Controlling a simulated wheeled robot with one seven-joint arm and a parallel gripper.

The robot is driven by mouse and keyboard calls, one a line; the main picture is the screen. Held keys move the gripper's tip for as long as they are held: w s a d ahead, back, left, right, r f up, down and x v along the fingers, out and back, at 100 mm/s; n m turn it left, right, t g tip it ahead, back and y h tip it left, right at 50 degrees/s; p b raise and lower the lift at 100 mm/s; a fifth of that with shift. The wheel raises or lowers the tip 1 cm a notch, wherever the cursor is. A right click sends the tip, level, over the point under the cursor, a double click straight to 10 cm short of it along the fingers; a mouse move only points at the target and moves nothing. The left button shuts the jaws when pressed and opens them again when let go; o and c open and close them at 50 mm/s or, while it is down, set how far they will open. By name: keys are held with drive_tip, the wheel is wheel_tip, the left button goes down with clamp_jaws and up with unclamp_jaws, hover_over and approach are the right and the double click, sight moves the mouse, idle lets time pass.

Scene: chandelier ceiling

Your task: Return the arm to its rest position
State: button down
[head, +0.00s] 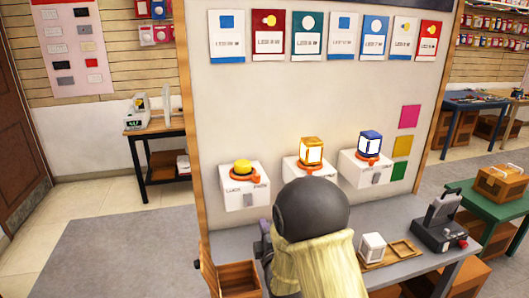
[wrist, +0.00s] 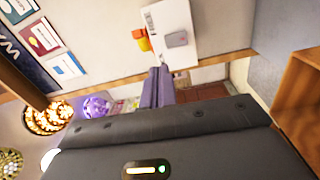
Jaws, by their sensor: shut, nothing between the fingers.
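My arm stands in the lower middle of the head view, with a dark round joint (head: 312,207) and a pale cream cover (head: 318,262). It is in front of the display panel and worktable, and my gripper is hidden or not clear there. In the wrist view, my gripper (wrist: 159,72) shows as two dark fingers side by side, shut and empty. The fingertips appear near a white box with a yellow and orange top (wrist: 142,38), but I cannot tell the distance. The wrist view is tilted.
The grey worktable (head: 420,238) holds a wooden tray (head: 403,250), a white block (head: 372,247) and a dark device (head: 440,228). Floor at left is open.

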drive_tip(key=s+d+m+g+h+p, duration=0.2)
drive_tip(key=s+d+m+g, duration=0.5)
drive_tip(key=s+m, duration=0.3)
drive_tip(key=s+d+m+g+h+p, duration=0.2)
drive_tip(key=s+d+m+g, duration=0.6)
drive_tip(key=s, duration=0.7)
drive_tip(key=shift+s+d+f+m+h, duration=0.3)
drive_tip(key=shift+s+d+m+h, duration=0.15)
drive_tip(key=shift+m, duration=0.65)
